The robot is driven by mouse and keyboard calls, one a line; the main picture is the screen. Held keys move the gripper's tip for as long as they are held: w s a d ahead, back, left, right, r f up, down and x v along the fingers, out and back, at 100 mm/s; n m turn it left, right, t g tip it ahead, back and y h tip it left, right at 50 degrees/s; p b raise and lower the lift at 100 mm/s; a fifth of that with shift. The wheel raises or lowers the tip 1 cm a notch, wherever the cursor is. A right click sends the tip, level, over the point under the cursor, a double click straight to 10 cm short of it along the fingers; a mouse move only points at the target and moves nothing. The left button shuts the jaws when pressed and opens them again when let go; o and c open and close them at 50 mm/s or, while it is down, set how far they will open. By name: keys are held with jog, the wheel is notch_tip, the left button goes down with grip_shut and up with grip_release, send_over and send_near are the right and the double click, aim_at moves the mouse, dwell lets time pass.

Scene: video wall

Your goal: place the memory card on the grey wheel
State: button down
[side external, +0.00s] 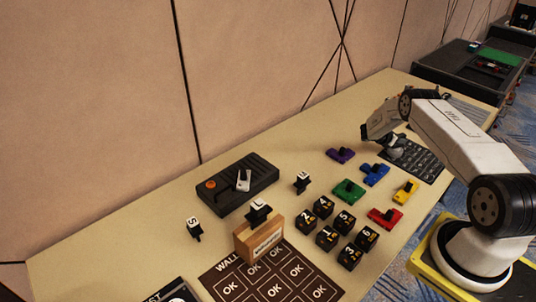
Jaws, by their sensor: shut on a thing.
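My gripper (389,146) points down at the far left corner of a dark keypad panel (424,160), in the right half of the side external view. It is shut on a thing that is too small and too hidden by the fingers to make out. I cannot pick out the memory card for certain. A greyish rounded shape shows just below and beside the fingers, at the panel's edge; I cannot tell whether it is the grey wheel or part of my gripper.
Purple (341,154), blue (375,174), green (348,190), yellow (406,191) and red (385,218) pieces lie near the panel. Several black numbered cubes (327,237), a wooden box (259,240) and a black device (238,184) stand further left. Bare table lies along the wall.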

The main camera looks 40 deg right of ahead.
jog(key=shift+c, duration=2.2)
grip_release()
jog(key=shift+r, duration=0.1)
jog(key=shift+w+a+r, duration=0.2)
jog(key=shift+a+r, duration=0.05)
jog(key=shift+a, duration=0.15)
jog(key=v, duration=1.1)
jog(key=shift+a, duration=0.15)
